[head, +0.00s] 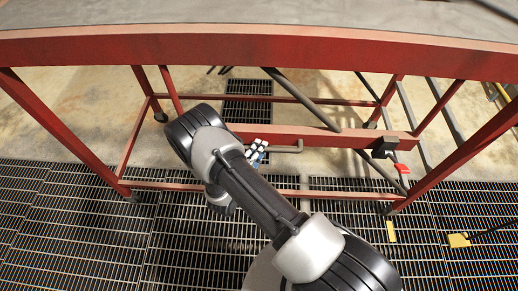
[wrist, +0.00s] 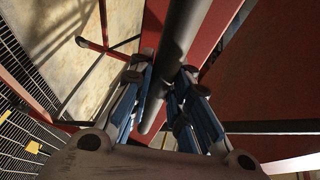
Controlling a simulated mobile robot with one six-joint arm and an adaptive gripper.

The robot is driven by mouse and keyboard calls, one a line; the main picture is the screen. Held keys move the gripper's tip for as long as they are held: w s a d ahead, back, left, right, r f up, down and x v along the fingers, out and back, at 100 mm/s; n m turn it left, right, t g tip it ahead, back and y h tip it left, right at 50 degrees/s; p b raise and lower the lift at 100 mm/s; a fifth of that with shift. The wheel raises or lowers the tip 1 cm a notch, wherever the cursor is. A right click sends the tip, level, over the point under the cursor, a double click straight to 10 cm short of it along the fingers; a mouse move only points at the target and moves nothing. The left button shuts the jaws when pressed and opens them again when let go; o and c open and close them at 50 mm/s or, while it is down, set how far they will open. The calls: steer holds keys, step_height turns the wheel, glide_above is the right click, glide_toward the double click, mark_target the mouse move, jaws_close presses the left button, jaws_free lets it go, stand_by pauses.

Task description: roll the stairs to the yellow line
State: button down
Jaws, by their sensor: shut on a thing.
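The red-framed stairs (head: 240,50) fill the head view, with a grey top and red legs on small dark casters. My arm hides part of the lower frame. A short yellow strip (head: 391,231) lies on the grating at the right; I cannot tell whether it is the yellow line.
Dark floor grating (head: 60,225) covers the near floor, and worn concrete (head: 60,95) lies beyond. A black box with a red lever (head: 402,168) sits by the right crossbeam.

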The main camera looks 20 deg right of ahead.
steer(key=shift+w+a, duration=0.25)
steer(key=shift+a, duration=0.5)
steer(key=c, duration=1.5)
jaws_free()
steer(key=shift+d, duration=0.1)
steer(key=v, duration=1.2)
steer(key=shift+s, duration=0.1)
